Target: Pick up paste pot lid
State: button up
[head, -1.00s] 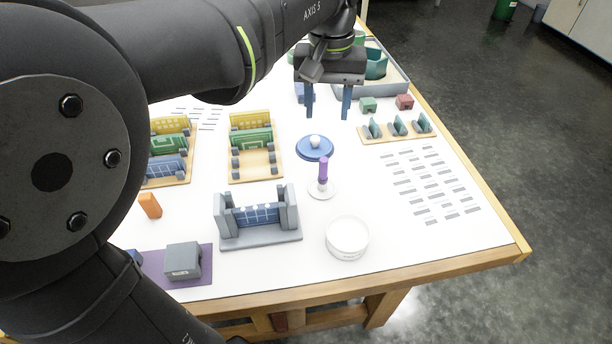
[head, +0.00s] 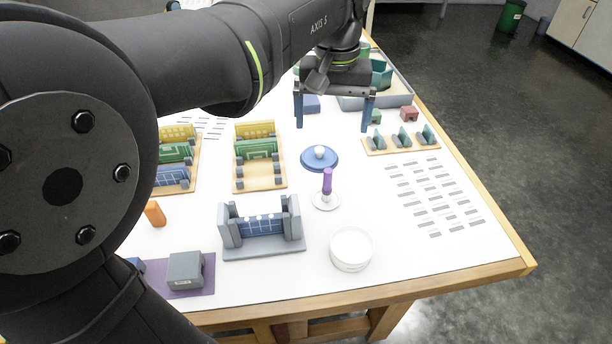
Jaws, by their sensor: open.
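The paste pot lid, which I take to be the blue disc with a white ball knob (head: 319,160), lies flat on the white table top in the head view. A round white pot (head: 351,252) stands near the front edge, to the lid's lower right. My gripper (head: 333,119) hangs with its two blue fingers pointing down, spread wide and with nothing between them. It shows above the lid in the picture, apart from it. How high the fingertips are over the table is hard to tell.
A purple-handled tool on a white round base (head: 326,196) stands close in front of the lid. A grey stand with a blue panel (head: 262,228) is to its left. A wooden rack with green and yellow panels (head: 260,174) and a rack with teal pieces (head: 401,144) flank the lid.

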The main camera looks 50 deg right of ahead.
jog(key=m+h, duration=0.4)
jog(key=h, duration=0.1)
send_over(318, 152)
jog(key=a, duration=0.2)
jog(key=shift+t, duration=0.4)
jog(key=f, duration=1)
jog(key=s+f, duration=0.1)
jog(key=f, duration=0.4)
jog(key=shift+f, duration=0.1)
jog(key=shift+y, duration=0.3)
jog(key=shift+w+x, duration=0.15)
jog(key=shift+x, duration=1.2)
jog(key=shift+w+x, duration=0.15)
jog(key=shift+x, duration=1.2)
jog(key=c, duration=0.8)
